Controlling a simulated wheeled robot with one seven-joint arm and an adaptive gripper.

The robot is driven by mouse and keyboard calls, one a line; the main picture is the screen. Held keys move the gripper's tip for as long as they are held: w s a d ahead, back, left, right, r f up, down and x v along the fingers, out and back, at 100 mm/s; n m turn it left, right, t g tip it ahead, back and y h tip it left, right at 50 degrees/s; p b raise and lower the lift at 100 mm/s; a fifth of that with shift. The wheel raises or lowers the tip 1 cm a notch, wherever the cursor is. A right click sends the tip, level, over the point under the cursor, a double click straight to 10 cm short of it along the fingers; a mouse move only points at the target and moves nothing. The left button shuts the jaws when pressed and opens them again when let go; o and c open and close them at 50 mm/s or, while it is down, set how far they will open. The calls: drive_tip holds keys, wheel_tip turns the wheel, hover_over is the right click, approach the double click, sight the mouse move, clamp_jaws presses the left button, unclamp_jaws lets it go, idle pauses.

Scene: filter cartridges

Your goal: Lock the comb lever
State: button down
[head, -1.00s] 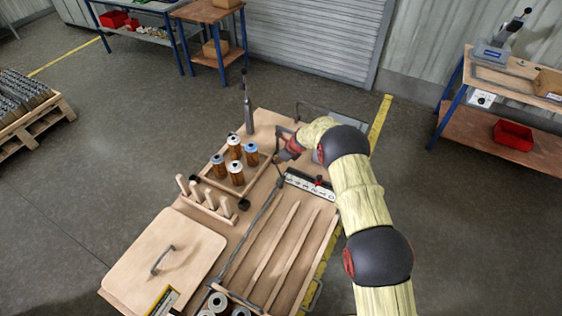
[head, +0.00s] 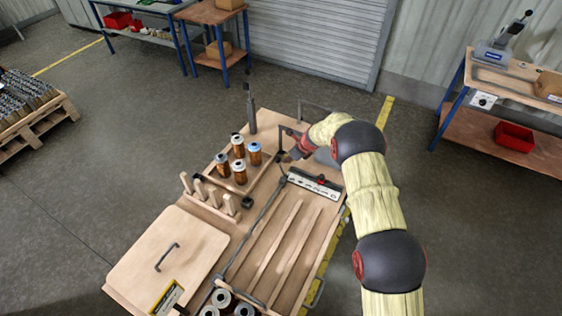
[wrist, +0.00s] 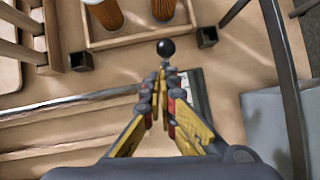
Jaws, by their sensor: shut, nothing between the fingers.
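The comb lever's black ball knob (wrist: 166,47) is just beyond my fingertips in the wrist view. In the head view the dark knob (head: 282,156) shows beside my gripper (head: 289,158), near the far end of the white numbered strip (head: 314,186), which bears a small red part. My gripper (wrist: 163,76) is shut and empty, its fingertips close together and pointing at the knob. I cannot tell whether they touch it. The lever's stem is mostly hidden by the fingers in the wrist view.
A wooden tray with orange-brown cartridges (head: 239,172) lies left of my gripper, with wooden pegs (head: 213,195) nearer. A dark metal frame (wrist: 287,90) rises on the right in the wrist view. A grooved board (head: 275,250) lies bare in front. A long grey rod (head: 252,226) runs alongside it.

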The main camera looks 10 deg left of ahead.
wheel_tip(320, 180, up, 9)
drive_tip(key=s+d, duration=0.1)
drive_tip(key=shift+s+d+f, duration=0.2)
idle(0.5)
drive_tip(key=s+d+f+n+g+h, duration=0.1)
drive_tip(key=s+d+f+n+g, duration=0.15)
drive_tip(key=s+n, duration=0.95)
drive_tip(key=s+d+r+n+t+h+b, duration=0.1)
drive_tip(key=s+d+r+n+b, duration=0.3)
drive_tip(key=s, duration=0.8)
drive_tip(key=s+d+r+n+t+h+b, duration=0.1)
drive_tip(key=s+d+r+n+b, duration=0.3)
drive_tip(key=s, duration=0.9)
drive_tip(key=s+d+r+n+t+h+b, duration=0.2)
drive_tip(key=s+d+r+n+b, duration=0.2)
drive_tip(key=s+d+r+b, duration=0.5)
drive_tip(key=s+d+r, duration=0.3)
drive_tip(key=s+d, duration=0.1)
drive_tip(key=shift+s+t, duration=0.15)
drive_tip(key=shift+t, duration=0.2)
